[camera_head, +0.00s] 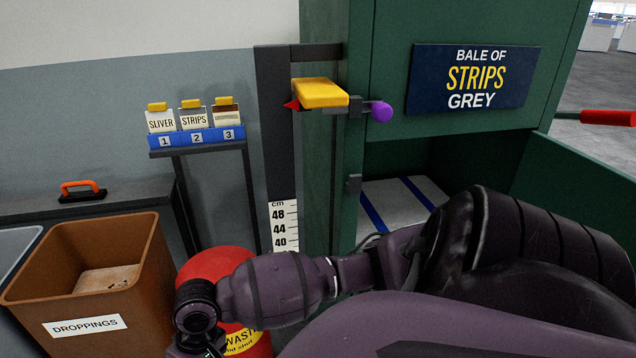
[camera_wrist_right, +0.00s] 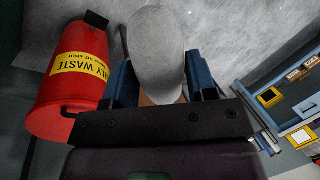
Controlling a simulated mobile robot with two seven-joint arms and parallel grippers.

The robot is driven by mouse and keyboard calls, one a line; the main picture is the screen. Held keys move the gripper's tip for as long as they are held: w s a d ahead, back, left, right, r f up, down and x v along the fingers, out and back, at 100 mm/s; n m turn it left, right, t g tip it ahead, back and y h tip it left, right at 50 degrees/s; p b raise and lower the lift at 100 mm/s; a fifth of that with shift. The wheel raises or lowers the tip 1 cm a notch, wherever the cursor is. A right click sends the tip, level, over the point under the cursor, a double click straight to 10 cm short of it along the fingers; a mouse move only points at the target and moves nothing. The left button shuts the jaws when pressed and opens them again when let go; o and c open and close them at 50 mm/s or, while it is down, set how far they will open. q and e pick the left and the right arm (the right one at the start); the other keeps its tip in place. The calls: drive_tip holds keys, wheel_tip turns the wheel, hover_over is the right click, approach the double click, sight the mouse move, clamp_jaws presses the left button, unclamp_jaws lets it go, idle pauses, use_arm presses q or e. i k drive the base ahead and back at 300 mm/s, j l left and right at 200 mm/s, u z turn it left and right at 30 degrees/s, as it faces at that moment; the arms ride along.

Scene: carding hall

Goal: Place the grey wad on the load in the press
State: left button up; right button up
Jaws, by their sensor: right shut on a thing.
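The grey wad (camera_wrist_right: 158,38), a pale rounded lump, shows in the right wrist view. My right gripper (camera_wrist_right: 161,78) is shut on it, with a blue finger on each side. In the head view my right arm crosses the front of the press towards the left; its wrist is at the bottom edge, and the wad is not visible there. The green press (camera_head: 455,30) stands at the right, with a sign reading "BALE OF STRIPS GREY". The load (camera_head: 393,204), pale grey with blue bands, lies inside its opening, partly hidden by my arm. My left gripper is not in view.
A red waste bin (camera_head: 222,262) stands below my right arm; it also shows in the wrist view (camera_wrist_right: 75,75). A brown droppings bin (camera_head: 142,255) is at the left. A yellow block (camera_head: 320,93), a purple knob (camera_head: 381,111) and a centimetre scale (camera_head: 284,226) are at the press post.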

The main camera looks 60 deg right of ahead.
sight(404, 213)
drive_tip(key=k+l+z, duration=0.15)
drive_tip(key=z, duration=0.75)
